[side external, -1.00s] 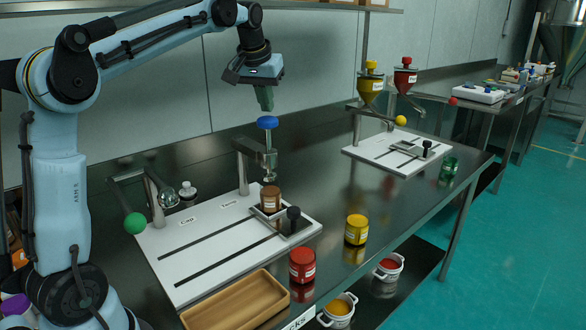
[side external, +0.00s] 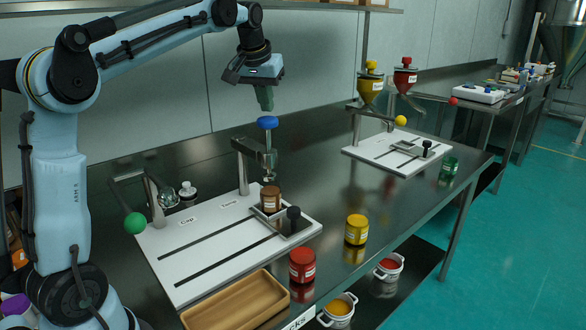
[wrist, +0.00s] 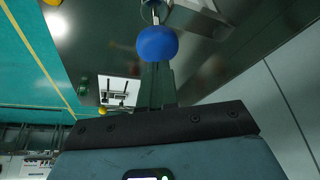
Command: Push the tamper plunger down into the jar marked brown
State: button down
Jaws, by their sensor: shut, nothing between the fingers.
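The tamper plunger has a blue knob (side external: 267,122) on a metal shaft, held by a grey post and arm (side external: 243,165) on the white board. The brown jar (side external: 270,198) sits in the sliding carriage (side external: 285,224) below the plunger; its top is open to view. My gripper (side external: 266,107) is shut and empty, pointing down just above the blue knob. In the wrist view the blue knob (wrist: 157,43) lies at the tips of my shut fingers (wrist: 157,68); I cannot tell whether they touch it.
A red jar (side external: 302,265), a yellow jar (side external: 356,229) and a wooden tray (side external: 235,301) stand along the front. A green ball lever (side external: 135,223) is at the left. A second board (side external: 376,158) with funnels stands at the back right.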

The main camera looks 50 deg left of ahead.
aim_at(265, 119)
jog(key=shift+f, duration=0.1)
dwell(0.3)
jog(key=shift+f, duration=3.1)
jog(key=shift+r, duration=5.55)
